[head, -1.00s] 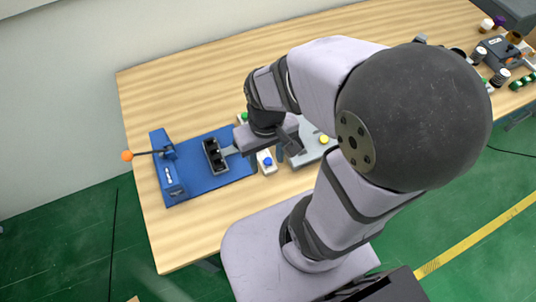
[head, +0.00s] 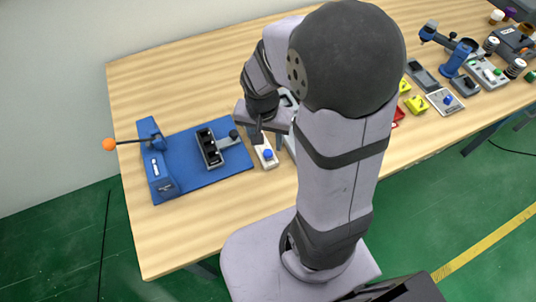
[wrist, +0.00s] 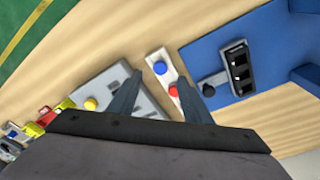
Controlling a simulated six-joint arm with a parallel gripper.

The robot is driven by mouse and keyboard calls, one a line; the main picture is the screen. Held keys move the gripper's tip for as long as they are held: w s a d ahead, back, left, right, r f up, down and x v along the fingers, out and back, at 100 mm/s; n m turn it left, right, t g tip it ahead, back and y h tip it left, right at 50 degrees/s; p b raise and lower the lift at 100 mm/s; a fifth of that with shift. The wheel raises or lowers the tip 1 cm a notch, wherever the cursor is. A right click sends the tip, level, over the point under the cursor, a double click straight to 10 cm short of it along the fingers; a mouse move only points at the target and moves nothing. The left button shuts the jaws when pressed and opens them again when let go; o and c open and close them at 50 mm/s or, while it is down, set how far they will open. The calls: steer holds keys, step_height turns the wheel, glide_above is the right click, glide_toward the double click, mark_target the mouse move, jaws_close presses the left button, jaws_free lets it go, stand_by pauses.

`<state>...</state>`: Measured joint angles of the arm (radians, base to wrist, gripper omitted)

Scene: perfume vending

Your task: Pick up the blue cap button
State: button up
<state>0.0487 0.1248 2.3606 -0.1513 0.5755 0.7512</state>
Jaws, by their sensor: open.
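The blue cap button (head: 267,154) is a small round blue cap on a narrow white box (head: 266,162) beside the blue press base. In the wrist view the blue cap button (wrist: 160,68) sits at the far end of the white box (wrist: 172,75), with a red cap (wrist: 173,92) nearer my gripper. My gripper (wrist: 167,88) is open and empty, its two dark fingers pointing down above the box. The blue cap lies a little beyond the fingertips in that view. In the head view my gripper (head: 266,136) hangs just behind the blue cap.
A blue press (head: 220,167) with a black slotted holder (head: 209,147) and an orange-tipped lever (head: 110,144) stands left. A grey device with a yellow button (wrist: 90,103) lies beside the box. Other devices fill the table's far right. The table's front left is bare wood.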

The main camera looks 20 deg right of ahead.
mark_target(268, 152)
steer(key=shift+m, duration=0.6)
steer(key=shift+w+d+f+p, duration=0.15)
steer(key=shift+f+p, duration=0.1)
steer(key=shift+f, duration=0.95)
steer(key=shift+w+d+f+p, duration=0.1)
steer(key=shift+w+f+p, duration=0.1)
steer(key=shift+f, duration=1.05)
steer(key=shift+w+d+f+p, duration=0.15)
steer(key=shift+f+p, duration=0.1)
steer(key=shift+f, duration=0.95)
steer(key=shift+c, duration=0.4)
steer(key=c, duration=1.1)
steer(key=shift+o, duration=0.2)
steer(key=shift+r, duration=0.15)
